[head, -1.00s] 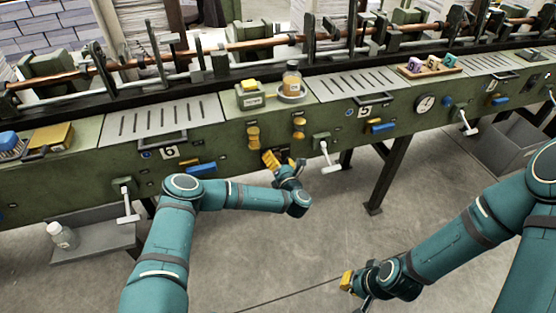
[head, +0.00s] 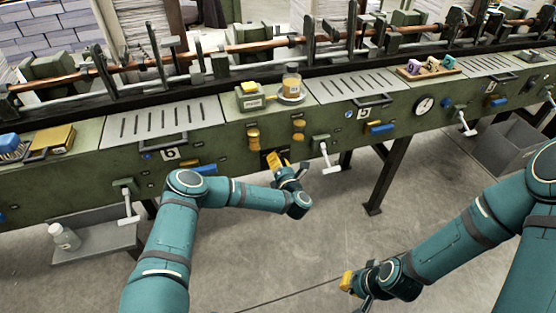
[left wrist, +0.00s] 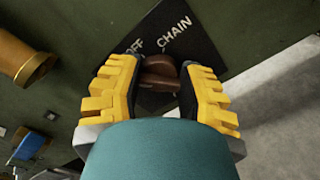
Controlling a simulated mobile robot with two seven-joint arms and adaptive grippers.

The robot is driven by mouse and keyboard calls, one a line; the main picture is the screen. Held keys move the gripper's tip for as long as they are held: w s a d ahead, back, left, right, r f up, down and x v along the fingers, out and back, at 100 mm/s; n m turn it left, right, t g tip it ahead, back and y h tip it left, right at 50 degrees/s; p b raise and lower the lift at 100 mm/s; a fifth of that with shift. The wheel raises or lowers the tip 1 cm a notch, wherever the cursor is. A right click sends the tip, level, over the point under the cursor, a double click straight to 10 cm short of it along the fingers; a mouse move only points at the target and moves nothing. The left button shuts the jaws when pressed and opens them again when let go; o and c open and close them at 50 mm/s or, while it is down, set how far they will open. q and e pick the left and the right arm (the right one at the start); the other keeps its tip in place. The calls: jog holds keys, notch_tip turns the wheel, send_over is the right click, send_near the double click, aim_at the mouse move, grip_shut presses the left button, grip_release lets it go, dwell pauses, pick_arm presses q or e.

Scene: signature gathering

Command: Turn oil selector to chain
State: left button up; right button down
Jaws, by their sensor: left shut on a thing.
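The oil selector is a brown knob (left wrist: 160,68) on a dark plate (left wrist: 195,50) lettered OFF and CHAIN in the left wrist view. The knob sits just below the two words. Which word it points at is hard to tell. My left gripper (left wrist: 160,85) is shut on it, one yellow finger on each side. In the head view my left gripper (head: 275,161) is at the green machine's front panel, below the brass knobs, and hides the selector. My right gripper (head: 347,284) hangs low over the floor, away from the machine; its finger gap is unclear.
A white-handled crank (head: 325,158) sticks out just right of my left gripper. Brass knobs (head: 253,138) are above it and a blue handle (head: 205,169) is to its left. A jar (head: 292,82) stands on the machine top. Floor in front is clear.

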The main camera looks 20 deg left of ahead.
pick_arm(q)
jog(key=m+p, duration=0.1)
jog(key=m, duration=0.3)
jog(key=shift+w+r+m, duration=0.1)
jog(key=shift+r+m, duration=0.05)
jog(key=shift+m, duration=0.15)
jog(key=m+p, duration=0.1)
jog(key=m, duration=0.3)
jog(key=shift+m, duration=0.3)
jog(key=m, duration=0.4)
jog(key=shift+f, duration=0.2)
jog(key=shift+m, duration=2.4)
jog(key=shift+a+f, duration=0.1)
jog(key=o, duration=1.2)
